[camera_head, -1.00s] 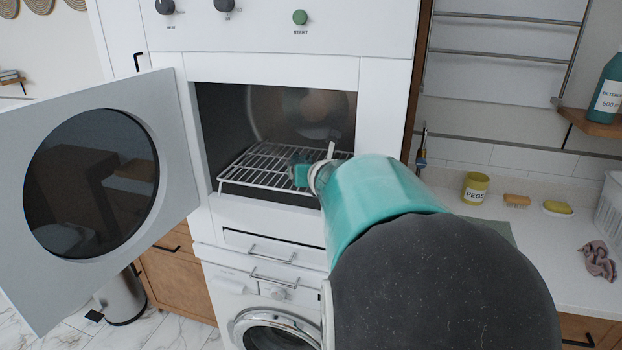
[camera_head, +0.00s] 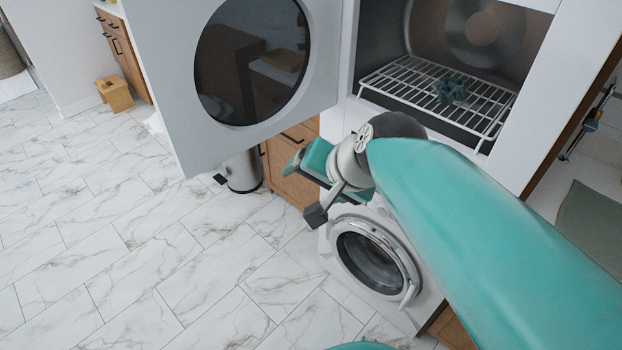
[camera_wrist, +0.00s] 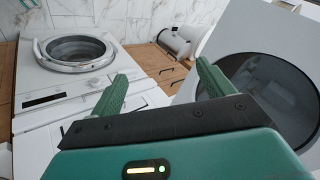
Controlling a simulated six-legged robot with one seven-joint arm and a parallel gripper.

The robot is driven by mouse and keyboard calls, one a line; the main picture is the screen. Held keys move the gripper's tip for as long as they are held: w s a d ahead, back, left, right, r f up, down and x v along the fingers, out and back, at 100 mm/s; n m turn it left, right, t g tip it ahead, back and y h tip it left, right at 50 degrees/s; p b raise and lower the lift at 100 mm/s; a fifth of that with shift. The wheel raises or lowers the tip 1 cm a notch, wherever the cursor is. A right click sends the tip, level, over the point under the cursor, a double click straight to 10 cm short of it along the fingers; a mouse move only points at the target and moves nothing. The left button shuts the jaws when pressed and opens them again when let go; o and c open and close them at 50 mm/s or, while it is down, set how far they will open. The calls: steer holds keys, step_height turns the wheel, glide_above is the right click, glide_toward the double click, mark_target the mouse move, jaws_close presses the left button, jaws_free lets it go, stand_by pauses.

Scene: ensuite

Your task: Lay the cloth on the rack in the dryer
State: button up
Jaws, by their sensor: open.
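A small crumpled teal cloth (camera_head: 452,90) lies on the white wire rack (camera_head: 410,84) inside the open dryer (camera_head: 380,40). The dryer door (camera_head: 165,80) stands swung open to the left, with its round dark window; it also shows at the right in the wrist view (camera_wrist: 240,40).
A front-loading washer (camera_head: 370,260) stands under the dryer; its round door also shows in the wrist view (camera_wrist: 75,50). A metal bin (camera_head: 242,172) stands by the wooden cabinet. The marble floor (camera_head: 150,250) is clear.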

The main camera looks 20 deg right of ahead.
steer(key=s+f+n+g+h, duration=0.1)
steer(key=s+f+n+h, duration=0.1)
steer(key=s+n, duration=0.4)
steer(key=shift+s+d+f+n+g, duration=0.15)
steer(key=shift+s+f+n+g, duration=0.2)
steer(key=shift+n, duration=0.35)
steer(key=shift+w, duration=0.1)
steer(key=c, duration=0.9)
steer(key=shift+d, duration=0.15)
steer(key=shift+c, duration=0.3)
